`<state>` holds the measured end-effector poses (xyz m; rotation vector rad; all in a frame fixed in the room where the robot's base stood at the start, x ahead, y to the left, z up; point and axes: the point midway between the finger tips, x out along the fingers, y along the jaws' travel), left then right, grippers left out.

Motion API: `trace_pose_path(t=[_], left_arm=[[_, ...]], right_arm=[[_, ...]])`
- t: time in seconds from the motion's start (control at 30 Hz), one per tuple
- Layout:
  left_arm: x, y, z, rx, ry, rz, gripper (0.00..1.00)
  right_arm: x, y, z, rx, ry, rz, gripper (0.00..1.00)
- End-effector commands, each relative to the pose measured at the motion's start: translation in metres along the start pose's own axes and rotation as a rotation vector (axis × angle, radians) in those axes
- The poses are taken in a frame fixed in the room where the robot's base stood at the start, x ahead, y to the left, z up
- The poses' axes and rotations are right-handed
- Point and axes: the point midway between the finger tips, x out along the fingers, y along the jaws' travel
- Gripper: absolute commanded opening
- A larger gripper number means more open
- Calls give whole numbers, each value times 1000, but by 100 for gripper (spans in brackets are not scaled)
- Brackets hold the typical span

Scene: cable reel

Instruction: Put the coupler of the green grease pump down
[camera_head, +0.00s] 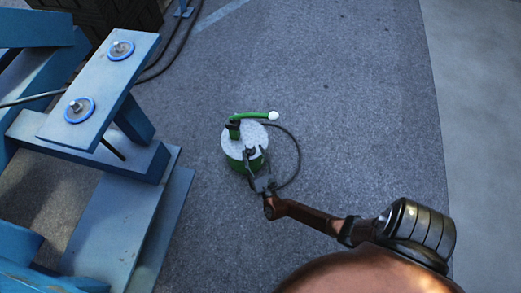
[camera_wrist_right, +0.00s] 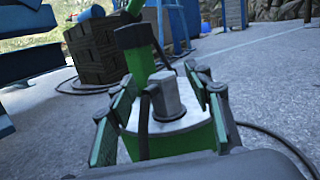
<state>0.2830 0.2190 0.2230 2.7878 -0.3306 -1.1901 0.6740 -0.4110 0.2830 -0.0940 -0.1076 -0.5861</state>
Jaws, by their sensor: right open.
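The green grease pump (camera_head: 236,152) stands upright on the asphalt, with a pale grey lid and a green handle (camera_head: 252,115) ending in a white knob. It also shows in the right wrist view (camera_wrist_right: 190,141). A short grey cylindrical piece (camera_wrist_right: 170,97), seemingly the coupler, sits upright at the lid, with a dark strap or hose beside it. My right gripper (camera_head: 256,160) is at the pump's near side. In the wrist view my right gripper (camera_wrist_right: 160,112) is open, its fingers standing apart on either side of the grey piece. My left gripper is not in view.
A blue steel frame (camera_head: 120,205) with blue-ringed bolts stands at the left. A black hose (camera_head: 298,160) loops right of the pump. A dark patterned block (camera_wrist_right: 95,50) and cables lie behind. Open asphalt (camera_head: 350,110) is to the right.

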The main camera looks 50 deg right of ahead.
Motion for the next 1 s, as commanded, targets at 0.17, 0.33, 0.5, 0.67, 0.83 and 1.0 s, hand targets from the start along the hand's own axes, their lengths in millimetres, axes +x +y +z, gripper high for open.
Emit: trace_pose_path(t=[0.17,0.33,0.5,0.67,0.83,1.0], left_arm=[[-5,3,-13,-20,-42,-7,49],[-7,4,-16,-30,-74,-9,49],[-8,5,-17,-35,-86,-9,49],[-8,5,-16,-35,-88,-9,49],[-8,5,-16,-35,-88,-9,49],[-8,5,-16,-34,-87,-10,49]], right_arm=[[-37,0,3,2,-1,-1,46],[-60,0,2,1,-1,-2,46],[-69,-1,1,1,-1,-1,46],[-69,-1,0,1,-1,-1,46],[-75,-15,-7,53,46,-35,46],[-110,-75,-43,320,263,-198,46]])
